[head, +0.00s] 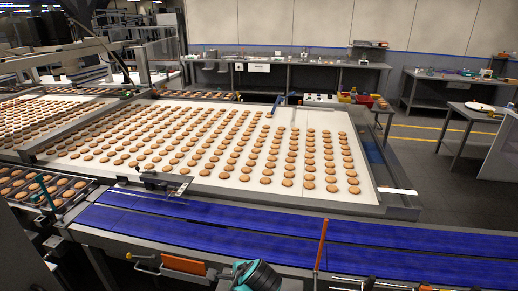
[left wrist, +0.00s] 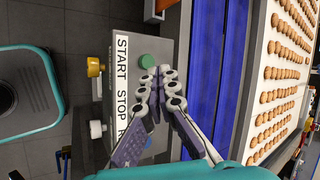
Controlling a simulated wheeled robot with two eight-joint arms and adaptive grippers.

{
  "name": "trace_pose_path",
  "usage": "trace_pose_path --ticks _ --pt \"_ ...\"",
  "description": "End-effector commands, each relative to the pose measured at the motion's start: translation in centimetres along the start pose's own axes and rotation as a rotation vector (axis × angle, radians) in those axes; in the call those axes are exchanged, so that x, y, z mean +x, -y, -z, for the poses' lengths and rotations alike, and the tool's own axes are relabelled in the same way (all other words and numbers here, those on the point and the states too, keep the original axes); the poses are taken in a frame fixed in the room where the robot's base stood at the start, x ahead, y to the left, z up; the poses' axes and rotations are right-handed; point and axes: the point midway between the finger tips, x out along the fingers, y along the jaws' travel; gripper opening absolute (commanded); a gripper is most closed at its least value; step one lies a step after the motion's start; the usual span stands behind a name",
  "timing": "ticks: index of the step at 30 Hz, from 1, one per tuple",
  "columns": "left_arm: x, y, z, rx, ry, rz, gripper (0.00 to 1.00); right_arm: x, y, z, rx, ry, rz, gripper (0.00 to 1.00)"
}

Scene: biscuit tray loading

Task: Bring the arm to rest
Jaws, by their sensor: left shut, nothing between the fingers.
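In the left wrist view my left gripper (left wrist: 160,72) is shut with its fingertips together and nothing between them. It is over a grey control box (left wrist: 122,40) with a white label (left wrist: 122,85) reading START and STOP; the rest of the label is hidden by the fingers. A green button (left wrist: 149,60) shows just beside the fingertips; whether they touch it I cannot tell. In the head view a teal and black part of my arm (head: 258,276) shows at the bottom edge, and the fingers are not seen there. My right gripper is in neither view.
Blue conveyor belts (head: 200,212) run across the front. Beyond them a wide white belt (head: 225,187) carries rows of biscuits. An orange upright post (head: 321,245) stands near my arm. Biscuit trays (head: 50,188) lie at left. Benches (head: 300,64) line the back wall.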

Motion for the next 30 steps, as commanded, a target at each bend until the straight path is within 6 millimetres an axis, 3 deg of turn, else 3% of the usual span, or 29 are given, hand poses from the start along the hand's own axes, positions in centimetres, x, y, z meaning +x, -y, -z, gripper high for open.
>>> trace_pose_path --ticks 1,3,9,12,19,30 --pt "-0.5 -0.5 -2.5 -0.129 -0.018 -0.027 0.0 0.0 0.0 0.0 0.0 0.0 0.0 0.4" --pt "-1.2 -1.2 -4.9 -0.311 -0.05 -0.06 0.0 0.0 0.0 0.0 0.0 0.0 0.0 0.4" --pt "-3.3 -4.2 -10.3 -0.843 -0.131 -0.143 0.0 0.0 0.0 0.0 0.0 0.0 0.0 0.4" --pt "-4.2 -5.6 -12.1 -1.085 -0.165 -0.172 0.0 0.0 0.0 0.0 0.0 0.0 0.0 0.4" --pt "-5.2 -7.4 -13.9 -1.424 -0.216 -0.209 0.0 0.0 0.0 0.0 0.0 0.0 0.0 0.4" --pt "-5.4 -7.6 -14.0 -1.472 -0.225 -0.215 0.0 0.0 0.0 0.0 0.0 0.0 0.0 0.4"
